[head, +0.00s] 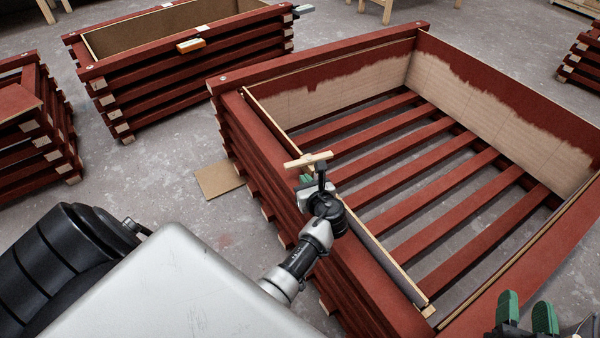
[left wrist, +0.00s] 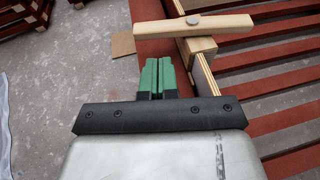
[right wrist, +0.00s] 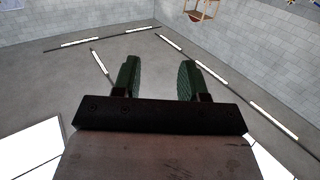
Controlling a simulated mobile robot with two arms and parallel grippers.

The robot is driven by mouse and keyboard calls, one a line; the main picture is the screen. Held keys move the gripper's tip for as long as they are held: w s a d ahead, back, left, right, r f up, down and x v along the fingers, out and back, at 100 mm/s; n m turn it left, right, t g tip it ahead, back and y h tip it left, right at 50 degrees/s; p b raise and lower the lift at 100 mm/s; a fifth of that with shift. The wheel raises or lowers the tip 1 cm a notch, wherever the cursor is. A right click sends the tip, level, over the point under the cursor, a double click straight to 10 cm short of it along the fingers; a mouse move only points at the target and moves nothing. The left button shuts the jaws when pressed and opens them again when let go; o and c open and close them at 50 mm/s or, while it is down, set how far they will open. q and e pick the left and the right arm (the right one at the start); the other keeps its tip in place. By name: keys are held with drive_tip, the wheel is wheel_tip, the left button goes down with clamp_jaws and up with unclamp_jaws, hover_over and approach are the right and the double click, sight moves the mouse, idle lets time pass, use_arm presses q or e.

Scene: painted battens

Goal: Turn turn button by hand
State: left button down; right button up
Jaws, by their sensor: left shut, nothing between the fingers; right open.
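The turn button is a pale wooden bar (head: 308,160) with a round pivot, on the left wall of the red slatted crate (head: 262,135). In the left wrist view the bar (left wrist: 194,25) lies across the top of the wall, over a small wooden block (left wrist: 200,46). My left gripper (head: 305,179) is shut and empty, just on the near side of the bar; in the left wrist view its green fingertips (left wrist: 157,62) are together, apart from the bar. My right gripper (head: 527,308) is open and empty at the lower right, over the crate's near side.
A cardboard piece (head: 219,180) lies on the grey floor. The crate's inside is open with spaced slats.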

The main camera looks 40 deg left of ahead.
sight(297, 166)
use_arm(q)
drive_tip(key=b+x, duration=0.1)
drive_tip(key=x, duration=0.1)
drive_tip(key=r+b+x, duration=0.1)
drive_tip(key=shift+w+a+f, duration=0.2)
drive_tip(key=shift+w+a, duration=0.05)
drive_tip(key=shift+a, duration=0.15)
drive_tip(key=shift+w+a+r, duration=0.1)
drive_tip(key=shift+w+a, duration=0.1)
drive_tip(key=shift+a, duration=0.1)
use_arm(e)
wheel_tip(297, 166, up, 7)
drive_tip(key=s+t+y, duration=0.1)
drive_tip(key=t+y, duration=0.1)
drive_tip(key=t, duration=0.4)
drive_tip(key=shift+s+a+r+t, duration=0.15)
drive_tip(key=shift+s+a+t, duration=0.2)
drive_tip(key=shift+a+t, duration=0.1)
